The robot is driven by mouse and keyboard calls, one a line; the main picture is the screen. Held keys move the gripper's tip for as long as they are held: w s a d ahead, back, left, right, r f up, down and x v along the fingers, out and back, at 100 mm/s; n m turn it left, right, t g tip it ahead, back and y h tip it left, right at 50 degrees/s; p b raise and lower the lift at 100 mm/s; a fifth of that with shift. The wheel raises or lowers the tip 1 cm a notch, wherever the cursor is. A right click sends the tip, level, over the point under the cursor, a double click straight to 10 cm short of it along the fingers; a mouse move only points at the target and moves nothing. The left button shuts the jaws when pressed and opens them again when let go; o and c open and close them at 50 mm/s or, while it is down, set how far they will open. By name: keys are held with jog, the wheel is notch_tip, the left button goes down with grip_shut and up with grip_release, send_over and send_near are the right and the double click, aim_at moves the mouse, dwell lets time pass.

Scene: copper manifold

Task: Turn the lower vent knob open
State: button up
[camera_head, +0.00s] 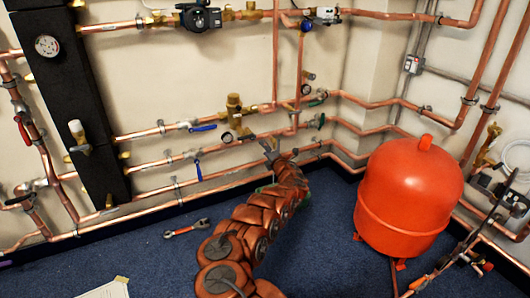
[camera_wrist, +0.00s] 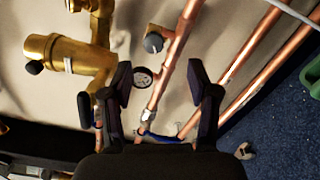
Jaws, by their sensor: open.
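A dark grey round knob (camera_wrist: 153,42) on a small brass fitting shows in the wrist view, ahead of my gripper and roughly between the lines of its fingers. A black knob (camera_wrist: 34,67) sits on a larger brass body (camera_wrist: 68,50) to the left. No label shows which one is the lower vent knob. My gripper (camera_wrist: 160,70) is open with nothing between its fingers, apart from both knobs. In the head view my gripper (camera_head: 266,146) is near the lower wall pipes, below and right of the brass body (camera_head: 234,106). My arm hides part of the pipes there.
A small gauge (camera_wrist: 143,77) sits close to the fingers. Copper pipes (camera_wrist: 240,85) run at right. Blue lever handles (camera_head: 203,128) stick out left of my gripper. A red tank (camera_head: 408,190) stands at right. A wrench (camera_head: 186,228) lies on the blue floor.

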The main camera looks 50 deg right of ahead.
jog(key=shift+s+a+r, duration=0.3)
jog(key=shift+s+a, duration=0.35)
jog(key=shift+a, duration=0.2)
dwell(0.7)
